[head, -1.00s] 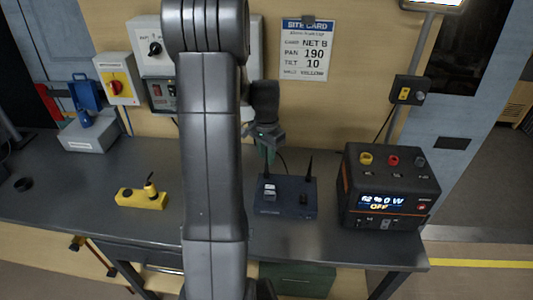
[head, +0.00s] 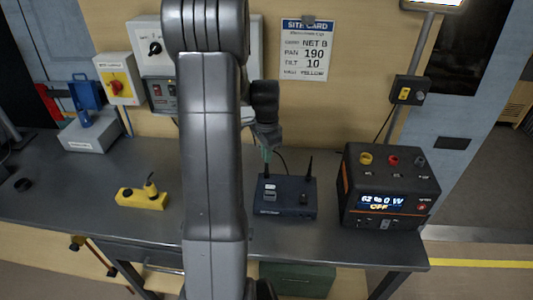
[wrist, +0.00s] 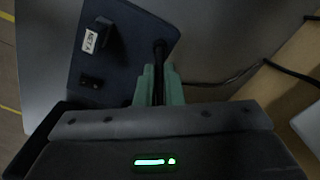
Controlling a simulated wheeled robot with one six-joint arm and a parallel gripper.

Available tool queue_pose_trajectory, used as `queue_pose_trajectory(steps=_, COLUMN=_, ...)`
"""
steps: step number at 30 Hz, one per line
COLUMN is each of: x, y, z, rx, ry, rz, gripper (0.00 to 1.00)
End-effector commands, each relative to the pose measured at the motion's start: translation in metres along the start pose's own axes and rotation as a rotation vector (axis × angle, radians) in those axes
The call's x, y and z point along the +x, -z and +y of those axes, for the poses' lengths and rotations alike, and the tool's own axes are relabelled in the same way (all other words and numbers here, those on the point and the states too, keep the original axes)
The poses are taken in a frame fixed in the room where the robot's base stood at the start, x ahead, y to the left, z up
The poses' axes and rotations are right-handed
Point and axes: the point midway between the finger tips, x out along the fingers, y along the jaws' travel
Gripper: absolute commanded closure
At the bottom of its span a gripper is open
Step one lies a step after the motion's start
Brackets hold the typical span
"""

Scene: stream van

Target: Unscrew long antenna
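The dark blue router box (head: 284,211) sits on the grey bench with an antenna at each back corner. The right antenna (head: 309,168) stands thin and black, in plain view. My gripper (head: 265,155) points down at the back left corner, above the router. In the wrist view its two green fingers (wrist: 160,88) stand close on either side of a black upright antenna (wrist: 159,52) and appear to touch it. The upper part of this antenna is hidden by the fingers and the gripper body, so its length cannot be seen.
A black power unit (head: 390,188) reading OFF stands right of the router. A yellow block with a short black stub (head: 143,196) lies to the left. A site card (head: 305,50) hangs behind. Cables run behind the router, and my arm hides the bench middle.

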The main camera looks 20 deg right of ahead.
Motion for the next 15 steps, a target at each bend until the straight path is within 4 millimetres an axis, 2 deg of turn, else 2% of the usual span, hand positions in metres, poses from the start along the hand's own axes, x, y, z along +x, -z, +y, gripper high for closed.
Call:
queue_pose_trajectory(steps=4, x=-0.0001, y=0.0000, z=0.0001, rx=-0.032, ry=0.000, rz=0.000, gripper=1.00)
queue_pose_trajectory(steps=12, x=-0.0002, y=0.0000, z=0.0002, rx=-0.294, ry=0.000, rz=0.000, gripper=1.00)
queue_pose_trajectory(steps=15, x=-0.0002, y=0.0000, z=0.0002, rx=-0.342, ry=0.000, rz=0.000, gripper=1.00)
